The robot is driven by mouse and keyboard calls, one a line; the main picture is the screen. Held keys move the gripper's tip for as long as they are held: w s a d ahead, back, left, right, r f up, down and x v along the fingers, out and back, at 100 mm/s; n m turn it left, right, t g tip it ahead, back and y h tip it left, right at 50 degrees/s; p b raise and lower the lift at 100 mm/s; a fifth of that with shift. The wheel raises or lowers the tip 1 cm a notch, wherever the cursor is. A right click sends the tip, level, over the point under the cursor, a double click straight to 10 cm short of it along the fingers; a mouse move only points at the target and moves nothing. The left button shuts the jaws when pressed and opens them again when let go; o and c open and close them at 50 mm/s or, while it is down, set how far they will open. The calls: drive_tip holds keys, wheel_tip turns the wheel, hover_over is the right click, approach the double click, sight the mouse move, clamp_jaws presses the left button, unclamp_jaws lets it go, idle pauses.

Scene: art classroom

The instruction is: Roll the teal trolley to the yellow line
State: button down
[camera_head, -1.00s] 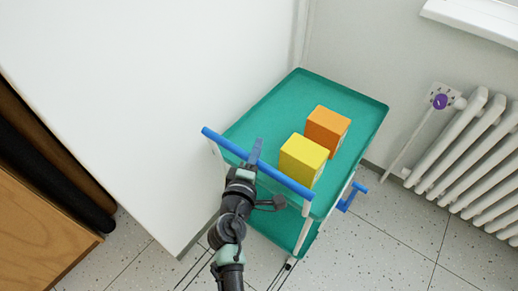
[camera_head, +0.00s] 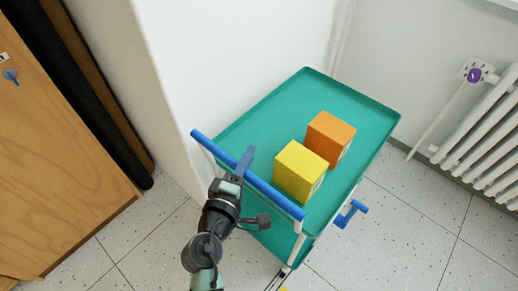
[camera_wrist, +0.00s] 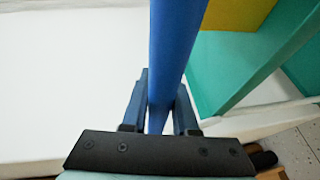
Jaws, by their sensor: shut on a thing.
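The teal trolley (camera_head: 365,108) stands upright on the floor beside a white wall panel. A yellow box (camera_head: 298,170) and an orange box (camera_head: 330,138) sit next to each other on its top tray. Its blue push handle (camera_head: 277,195) runs along the near side. My gripper (camera_head: 246,160) is shut on this handle, left of its middle. In the wrist view the blue bar (camera_wrist: 177,45) passes between both fingers. The lower shelf is mostly hidden. A small yellow patch shows at the bottom edge of the head view; I cannot tell if it is the yellow line.
A white panel (camera_head: 225,60) stands close along the trolley's left side. A wooden cabinet (camera_head: 60,150) is at the left. A white radiator (camera_head: 490,140) is at the right. A blue side lever (camera_head: 350,212) sticks out from the trolley. Speckled floor (camera_head: 410,230) is clear at right.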

drive_tip(key=shift+s+a+b, duration=0.15)
drive_tip(key=shift+s+a, duration=0.65)
drive_tip(key=shift+s, duration=0.3)
drive_tip(key=shift+s+a+b, duration=0.15)
drive_tip(key=shift+s+a, duration=0.65)
drive_tip(key=shift+s, duration=0.25)
drive_tip(key=c, duration=0.7)
unclamp_jaws()
drive_tip(key=p+v, duration=0.1)
drive_tip(key=v, duration=1.2)
